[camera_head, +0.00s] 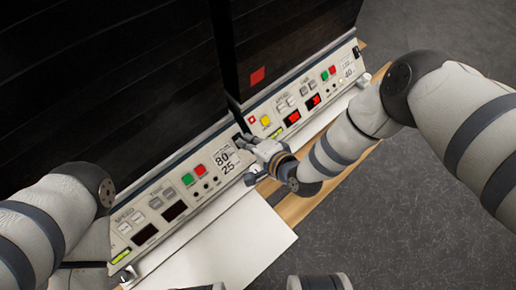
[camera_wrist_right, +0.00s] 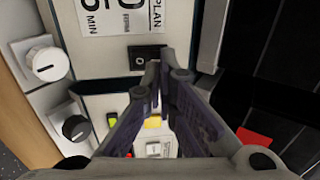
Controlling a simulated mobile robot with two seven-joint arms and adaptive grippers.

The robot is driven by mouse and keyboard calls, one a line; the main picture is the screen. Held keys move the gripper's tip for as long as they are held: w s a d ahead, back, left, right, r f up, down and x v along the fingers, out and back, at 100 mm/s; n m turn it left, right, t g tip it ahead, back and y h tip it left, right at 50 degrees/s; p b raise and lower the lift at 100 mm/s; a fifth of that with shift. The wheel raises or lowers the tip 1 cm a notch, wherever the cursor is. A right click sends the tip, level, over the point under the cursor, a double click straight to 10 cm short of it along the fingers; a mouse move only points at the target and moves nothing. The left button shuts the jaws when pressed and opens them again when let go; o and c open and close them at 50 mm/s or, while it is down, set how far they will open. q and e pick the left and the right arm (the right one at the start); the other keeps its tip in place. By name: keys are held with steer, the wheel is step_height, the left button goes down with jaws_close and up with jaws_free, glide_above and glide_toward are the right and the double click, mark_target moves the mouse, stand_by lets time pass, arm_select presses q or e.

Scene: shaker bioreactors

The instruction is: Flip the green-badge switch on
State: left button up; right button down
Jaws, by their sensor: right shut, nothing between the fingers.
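A black rocker switch (camera_wrist_right: 147,54) marked "O" sits at the right end of the left machine's panel (camera_head: 150,200), next to the paper label with large numbers (camera_head: 222,161). No green badge shows, so I cannot confirm the switch's badge colour. A red square badge (camera_head: 258,76) is on the right machine. My right gripper (camera_head: 243,143) is shut and empty, its fingertips (camera_wrist_right: 166,72) close beside the rocker switch in the wrist view. I cannot tell whether they touch it. My left arm enters at the left; its gripper is out of view.
The right machine's panel (camera_head: 300,98) continues past my right gripper, with lit red displays and coloured buttons. Two knobs, white (camera_wrist_right: 46,64) and black (camera_wrist_right: 77,129), show in the wrist view. A white sheet (camera_head: 225,245) lies in front of the left panel. Grey floor is open at right.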

steer(key=shift+x, duration=0.8)
steer(key=shift+r, duration=0.1)
steer(key=shift+w+a, duration=0.1)
steer(key=shift+w, duration=0.15)
steer(key=shift+g+h, duration=0.3)
steer(key=shift+r+p, duration=0.55)
steer(key=shift+r, duration=0.2)
steer(key=shift+f, duration=0.1)
